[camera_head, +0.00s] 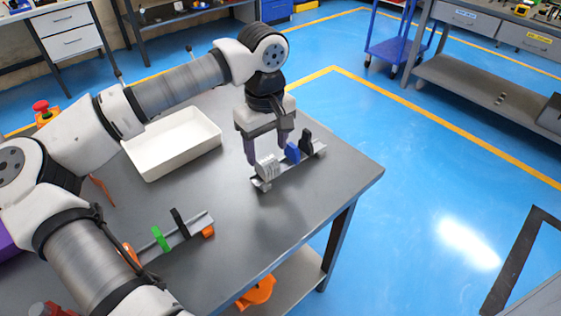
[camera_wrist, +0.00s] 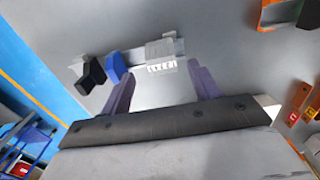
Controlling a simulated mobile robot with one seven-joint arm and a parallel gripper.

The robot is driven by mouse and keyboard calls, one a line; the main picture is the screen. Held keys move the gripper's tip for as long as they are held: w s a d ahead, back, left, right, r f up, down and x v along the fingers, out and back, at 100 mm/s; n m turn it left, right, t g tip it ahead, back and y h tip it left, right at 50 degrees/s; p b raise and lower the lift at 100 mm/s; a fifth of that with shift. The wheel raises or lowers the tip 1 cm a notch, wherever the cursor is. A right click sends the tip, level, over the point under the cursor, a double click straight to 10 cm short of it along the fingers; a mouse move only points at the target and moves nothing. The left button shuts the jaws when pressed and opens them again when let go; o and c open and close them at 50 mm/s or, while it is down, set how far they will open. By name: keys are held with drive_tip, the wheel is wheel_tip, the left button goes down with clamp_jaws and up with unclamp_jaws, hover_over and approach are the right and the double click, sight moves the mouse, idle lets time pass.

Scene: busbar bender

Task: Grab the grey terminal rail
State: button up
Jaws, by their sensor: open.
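The grey terminal rail (camera_head: 289,170) lies on the table near its right edge. It carries a pale grey terminal block (camera_head: 267,168) at its near left end, and a blue block and a black block toward the other end. In the wrist view the rail (camera_wrist: 135,57) lies just beyond the fingertips, with the grey block (camera_wrist: 161,50) nearly in line with the gap. My gripper (camera_head: 268,150) is open, pointing down over the rail. Its two purple fingers show apart and empty in the wrist view (camera_wrist: 160,78). I cannot tell the exact height above the rail.
A second rail (camera_head: 188,239) with green, black and orange blocks lies nearer on the table. A white tray (camera_head: 168,168) stands behind my gripper to the left. The grey table (camera_head: 300,215) is bare between the rails, and its right edge is close to the grey rail.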

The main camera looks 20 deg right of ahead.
sight(267, 159)
wheel_tip(267, 159, down, 5)
drive_tip(key=shift+a+r+p, duration=0.1)
drive_tip(key=shift+p, duration=0.5)
drive_tip(key=c, duration=1.2)
drive_tip(key=shift+r, duration=0.15)
